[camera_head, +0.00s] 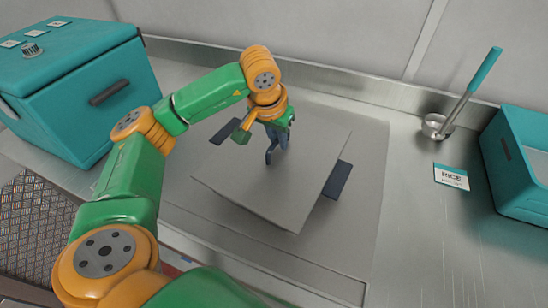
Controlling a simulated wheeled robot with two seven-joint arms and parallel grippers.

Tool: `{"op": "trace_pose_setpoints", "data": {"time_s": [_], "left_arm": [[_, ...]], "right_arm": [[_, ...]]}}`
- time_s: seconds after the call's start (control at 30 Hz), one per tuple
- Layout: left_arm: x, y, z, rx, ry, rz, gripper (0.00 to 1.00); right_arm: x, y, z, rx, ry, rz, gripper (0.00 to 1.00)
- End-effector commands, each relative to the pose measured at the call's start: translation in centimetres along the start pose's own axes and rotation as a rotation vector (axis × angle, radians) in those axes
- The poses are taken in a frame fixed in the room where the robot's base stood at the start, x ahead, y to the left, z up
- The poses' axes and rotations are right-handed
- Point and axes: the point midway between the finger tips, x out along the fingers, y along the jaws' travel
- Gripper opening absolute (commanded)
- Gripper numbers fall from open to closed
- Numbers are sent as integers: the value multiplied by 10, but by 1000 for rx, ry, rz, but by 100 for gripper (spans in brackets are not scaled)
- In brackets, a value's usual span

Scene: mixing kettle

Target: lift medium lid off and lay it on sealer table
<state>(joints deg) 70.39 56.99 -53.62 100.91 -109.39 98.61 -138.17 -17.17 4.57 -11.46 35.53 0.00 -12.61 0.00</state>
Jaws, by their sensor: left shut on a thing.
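My left gripper (277,148) is over the middle of a flat, grey, roughly square plate that I take to be the medium lid (305,195). Its dark fingers point down at the plate and are shut on it, though the grip point itself is small and partly hidden by the wrist. Dark flat pieces (337,180) stick out at the plate's right and left edges. The plate is above a larger grey sheet on the steel table (430,245); I cannot tell whether they touch. My right gripper is out of view.
A teal box with a dark handle (110,92) stands at the left. At the right are a metal ladle with a teal handle (470,88), a RICE label (451,176) and a teal bin (515,170). Bare steel lies in the right foreground. A raised back edge borders the table.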

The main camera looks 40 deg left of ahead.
Motion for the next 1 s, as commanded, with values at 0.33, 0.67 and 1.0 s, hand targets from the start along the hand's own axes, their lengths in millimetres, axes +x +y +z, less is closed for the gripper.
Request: {"op": "trace_pose_setpoints", "data": {"time_s": [0.33, 0.67, 1.0], "left_arm": [[-6, 0, -2, -1, 2, 1, 0], [-21, 0, -7, 0, 2, 1, 0], [-48, 0, -15, 0, 2, 1, 0]], "right_arm": [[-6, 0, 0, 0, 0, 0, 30], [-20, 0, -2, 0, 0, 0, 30], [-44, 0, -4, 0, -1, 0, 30]]}}
